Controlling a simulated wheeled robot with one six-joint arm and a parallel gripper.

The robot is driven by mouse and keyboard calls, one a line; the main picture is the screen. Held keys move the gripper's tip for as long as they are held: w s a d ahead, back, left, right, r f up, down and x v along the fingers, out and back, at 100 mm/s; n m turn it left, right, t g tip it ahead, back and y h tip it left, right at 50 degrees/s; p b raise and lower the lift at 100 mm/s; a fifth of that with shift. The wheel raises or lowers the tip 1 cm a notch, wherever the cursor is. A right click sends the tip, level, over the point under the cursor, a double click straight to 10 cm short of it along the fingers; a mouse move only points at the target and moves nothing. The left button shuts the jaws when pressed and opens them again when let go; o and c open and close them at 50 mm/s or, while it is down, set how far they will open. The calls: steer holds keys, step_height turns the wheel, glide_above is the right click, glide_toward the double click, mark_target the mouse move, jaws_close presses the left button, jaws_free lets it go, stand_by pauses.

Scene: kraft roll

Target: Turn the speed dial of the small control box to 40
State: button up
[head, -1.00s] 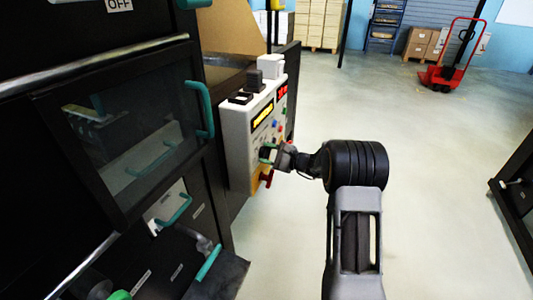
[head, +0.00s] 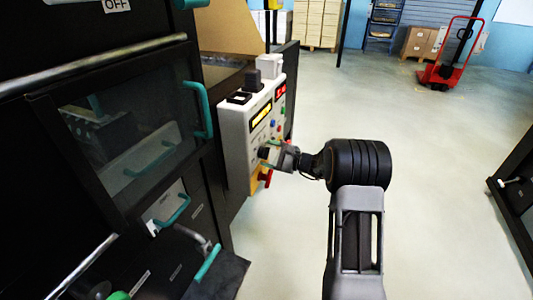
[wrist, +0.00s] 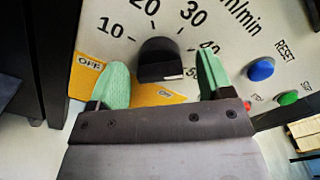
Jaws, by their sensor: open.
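The control box (head: 240,130) is a light grey panel on the side of the dark machine, with a yellow display and a red readout. A white mark shows on the knob's near lower-right part. My gripper (wrist: 161,78) is open, its green fingers on either side of the knob; I cannot tell whether they touch it. In the head view my gripper (head: 272,154) is at the box's front face.
A blue button (wrist: 261,69) and a green button (wrist: 288,97) sit right of the dial, by a RESET label. A yellow plate marked OFF (wrist: 90,75) lies below the dial. A red-handled switch (head: 265,177) is low on the box.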

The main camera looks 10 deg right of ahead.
steer(key=p+v, duration=0.1)
steer(key=v, duration=1.1)
steer(key=shift+d, duration=0.2)
